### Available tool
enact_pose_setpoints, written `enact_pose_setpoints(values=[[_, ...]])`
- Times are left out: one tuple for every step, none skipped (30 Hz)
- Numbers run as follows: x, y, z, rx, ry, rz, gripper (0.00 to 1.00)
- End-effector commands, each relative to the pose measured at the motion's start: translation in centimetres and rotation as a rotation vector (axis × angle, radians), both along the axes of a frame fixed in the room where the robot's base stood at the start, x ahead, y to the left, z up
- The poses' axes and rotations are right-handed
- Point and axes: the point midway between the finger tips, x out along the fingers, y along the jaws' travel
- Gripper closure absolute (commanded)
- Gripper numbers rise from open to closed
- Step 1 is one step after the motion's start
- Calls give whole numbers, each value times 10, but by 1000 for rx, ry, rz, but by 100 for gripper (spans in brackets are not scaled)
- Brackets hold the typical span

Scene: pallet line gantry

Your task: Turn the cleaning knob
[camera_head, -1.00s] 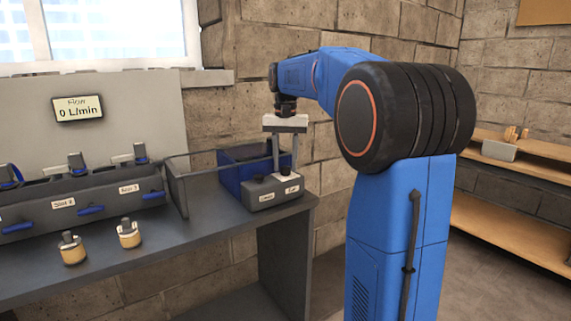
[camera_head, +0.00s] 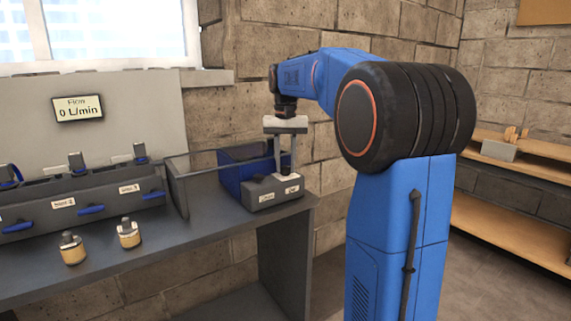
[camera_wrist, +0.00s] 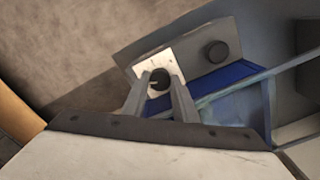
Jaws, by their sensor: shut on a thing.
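A grey control box (camera_head: 272,198) with two small dark knobs and two labels sits at the right end of the bench. The label words are too small to read surely. My gripper (camera_head: 284,172) points straight down over the box's right side. Its fingers are shut on the right-hand knob. In the wrist view, this dark round knob (camera_wrist: 159,77) sits on a white dial plate (camera_wrist: 148,70), between the fingertips. The other black knob (camera_wrist: 215,51) stands free beside it. The fingers hide part of the held knob in the head view.
A blue bin (camera_head: 232,168) stands just behind the box, with a grey-framed clear panel (camera_head: 176,186) to its left. Two cylinders with tan bases (camera_head: 73,254) stand on the bench (camera_head: 190,245). A display (camera_head: 78,108) reads 0 L/min. The front of the bench is mostly clear.

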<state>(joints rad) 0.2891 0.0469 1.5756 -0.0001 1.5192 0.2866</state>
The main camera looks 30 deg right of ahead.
Motion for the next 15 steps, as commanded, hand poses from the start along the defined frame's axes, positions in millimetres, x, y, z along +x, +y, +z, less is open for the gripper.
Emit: enact_pose_setpoints(values=[[0,0,0,0,0,29,96],[0,0,0,0,0,51,96],[0,0,0,0,0,82,96],[0,0,0,0,0,107,96],[0,0,0,0,0,133,96],[0,0,0,0,0,169,96],[0,0,0,0,0,197,96],[0,0,0,0,0,226,96],[0,0,0,0,0,264,96],[0,0,0,0,0,292,96],[0,0,0,0,0,321,96],[0,0,0,0,0,359,96],[0,0,0,0,0,388,96],[0,0,0,0,0,417,96],[0,0,0,0,0,454,96]])
